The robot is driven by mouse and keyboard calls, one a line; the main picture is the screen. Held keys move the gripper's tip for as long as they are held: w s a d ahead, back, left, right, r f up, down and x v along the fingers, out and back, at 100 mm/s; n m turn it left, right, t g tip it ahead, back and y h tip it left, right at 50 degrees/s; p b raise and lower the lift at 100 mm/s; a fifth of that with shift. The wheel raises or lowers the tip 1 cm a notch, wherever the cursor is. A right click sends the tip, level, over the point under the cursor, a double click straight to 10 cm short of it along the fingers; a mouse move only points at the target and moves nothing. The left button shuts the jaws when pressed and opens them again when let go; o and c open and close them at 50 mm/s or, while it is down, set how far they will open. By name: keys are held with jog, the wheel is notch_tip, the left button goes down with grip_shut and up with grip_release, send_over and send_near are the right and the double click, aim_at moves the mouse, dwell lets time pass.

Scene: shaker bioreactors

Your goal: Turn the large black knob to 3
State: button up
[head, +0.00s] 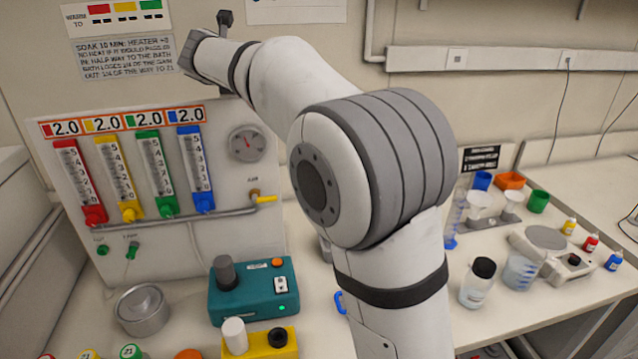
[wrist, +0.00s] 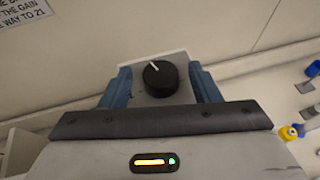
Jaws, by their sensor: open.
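The large black knob (wrist: 160,78) shows in the wrist view, on the pale face of a light box (wrist: 178,58). Its white pointer mark points up and slightly left. No scale numbers are readable around it. My gripper (wrist: 159,68) is open, with one blue finger on each side of the knob in the picture. Gaps show between the knob and both fingers. I cannot tell how far the fingertips are from it in depth. In the head view I can make out neither this knob nor the gripper fingers; my arm covers the middle.
In the head view, a panel with several coloured flow meters (head: 118,178) stands at left. A teal box (head: 255,290), a yellow box (head: 262,345) and a metal pot (head: 142,310) sit before it. Bottles and cups crowd the right bench, including a black-capped bottle (head: 478,284).

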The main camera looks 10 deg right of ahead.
jog(key=y, duration=0.1)
jog(key=n+y+p, duration=0.1)
jog(key=n, duration=0.1)
jog(key=shift+d+r+t+y, duration=0.25)
jog(key=shift+d+t+y, duration=0.05)
jog(key=shift+y, duration=0.1)
jog(key=shift+s+a+n, duration=0.1)
jog(key=shift+s+n, duration=0.2)
jog(key=shift+s, duration=0.1)
jog(key=b+v, duration=0.1)
jog(key=v, duration=0.6)
jog(key=s+d+f+m+g, duration=0.2)
jog(key=s+d+f+m, duration=0.4)
jog(key=s+f+m, duration=0.1)
jog(key=s+d+f+m+g+h, duration=0.1)
jog(key=s+d+f+m+g, duration=0.2)
jog(key=m, duration=0.9)
jog(key=s+d+f, duration=0.3)
jog(key=s+f, duration=0.2)
jog(key=s, duration=0.1)
jog(key=shift+s+f+g+b, duration=0.15)
jog(key=shift+s+g+b, duration=0.15)
jog(key=shift+b, duration=0.1)
jog(key=shift+d, duration=0.2)
